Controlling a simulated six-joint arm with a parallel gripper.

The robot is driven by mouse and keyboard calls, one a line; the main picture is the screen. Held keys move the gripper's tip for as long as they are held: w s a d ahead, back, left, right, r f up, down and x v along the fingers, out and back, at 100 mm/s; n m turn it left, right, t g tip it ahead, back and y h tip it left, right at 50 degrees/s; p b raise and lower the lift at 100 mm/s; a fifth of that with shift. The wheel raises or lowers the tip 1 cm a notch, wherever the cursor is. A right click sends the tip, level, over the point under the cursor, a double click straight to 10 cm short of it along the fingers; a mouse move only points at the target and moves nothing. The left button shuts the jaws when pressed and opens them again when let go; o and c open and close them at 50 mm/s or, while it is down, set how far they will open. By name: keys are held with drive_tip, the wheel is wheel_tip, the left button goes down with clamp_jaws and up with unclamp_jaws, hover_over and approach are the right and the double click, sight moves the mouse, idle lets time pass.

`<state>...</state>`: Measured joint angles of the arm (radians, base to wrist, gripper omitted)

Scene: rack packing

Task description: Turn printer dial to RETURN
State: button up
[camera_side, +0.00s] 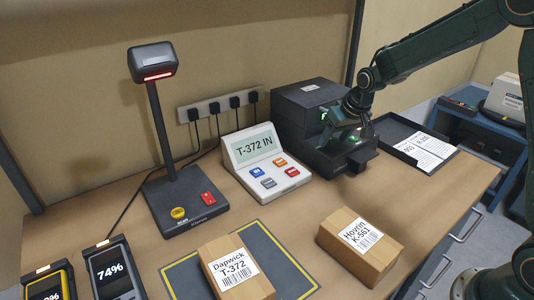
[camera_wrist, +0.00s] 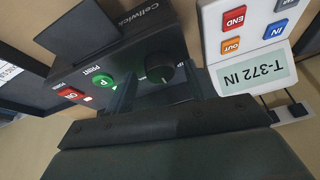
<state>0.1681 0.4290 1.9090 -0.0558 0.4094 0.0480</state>
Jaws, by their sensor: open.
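The printer (camera_side: 300,100) is a dark box at the back of the bench in the side view. In the wrist view its dark front panel (camera_wrist: 72,78) appears upside down, with a green P button, a red ON button and a round black dial (camera_wrist: 162,72). A small light mark shows on the dial, but its setting cannot be read. My gripper (camera_wrist: 156,82) is open, with its fingers on either side of the dial; contact cannot be told. In the side view my gripper (camera_side: 350,132) is at the printer's front and hides the dial.
A white keypad unit (camera_side: 262,160) reading T-372 IN stands left of the printer. A black tray (camera_side: 398,130) with labels lies to its right. Two cardboard boxes (camera_side: 237,268) (camera_side: 358,245), a scanner stand (camera_side: 157,120) and handheld devices (camera_side: 114,268) occupy the front and left.

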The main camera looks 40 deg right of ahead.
drive_tip(key=v, duration=1.3)
drive_tip(key=shift+r, duration=0.25)
drive_tip(key=shift+s, duration=0.15)
drive_tip(key=s+a+r+n, duration=0.1)
drive_tip(key=s+a, duration=0.2)
drive_tip(key=s, duration=1)
drive_tip(key=s+a+r+n+t, duration=0.1)
drive_tip(key=s+a, duration=0.2)
drive_tip(key=s, duration=1)
drive_tip(key=shift+s+a, duration=0.25)
drive_tip(key=shift+a, duration=0.15)
